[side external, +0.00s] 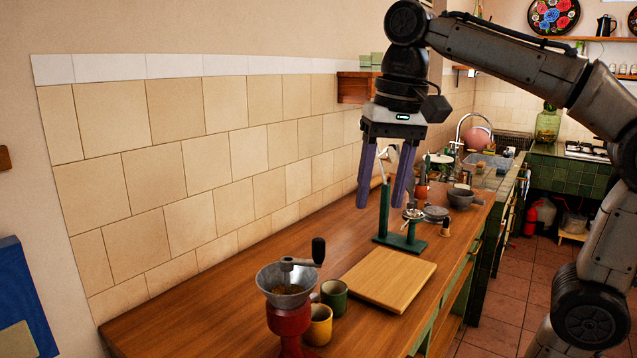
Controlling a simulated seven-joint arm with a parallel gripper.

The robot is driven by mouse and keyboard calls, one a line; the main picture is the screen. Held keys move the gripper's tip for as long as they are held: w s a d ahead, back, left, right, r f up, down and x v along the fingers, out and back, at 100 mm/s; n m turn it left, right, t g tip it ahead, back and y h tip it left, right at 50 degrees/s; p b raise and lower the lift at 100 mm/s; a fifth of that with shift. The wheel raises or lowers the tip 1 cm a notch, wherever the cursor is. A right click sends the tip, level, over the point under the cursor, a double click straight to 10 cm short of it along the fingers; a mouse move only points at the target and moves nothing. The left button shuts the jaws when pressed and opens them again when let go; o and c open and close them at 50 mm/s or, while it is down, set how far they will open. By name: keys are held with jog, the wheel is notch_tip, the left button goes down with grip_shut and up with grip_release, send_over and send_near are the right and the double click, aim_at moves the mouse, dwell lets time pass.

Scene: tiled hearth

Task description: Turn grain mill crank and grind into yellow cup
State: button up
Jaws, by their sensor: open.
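The grain mill (289,315) stands at the near end of the wooden counter, with a red body and a grey metal hopper (287,280) on top. Its crank (301,263) points to the right and ends in a black upright handle (318,251). Brownish grain shows in the hopper. The yellow cup (318,325) stands just right of the mill body; I cannot tell whether it is under an outlet. My gripper (382,203) is open and empty, its purple fingers pointing down, well above the counter and behind and right of the mill.
A green cup (335,297) stands behind the yellow cup. A cutting board (388,279) lies to the right. A green lever press (400,240) stands behind it, near my fingers. A grey bowl (460,198) and other kitchenware are farther back. The tiled wall (190,170) bounds the left.

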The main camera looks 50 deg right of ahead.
jog(key=w+r, duration=0.2)
jog(key=w, duration=0.4)
jog(key=g, duration=0.2)
send_over(318, 239)
notch_tip(318, 239, down, 3)
jog(key=shift+f+m, duration=0.2)
jog(key=shift+m, duration=0.2)
jog(key=shift+f, duration=4.25)
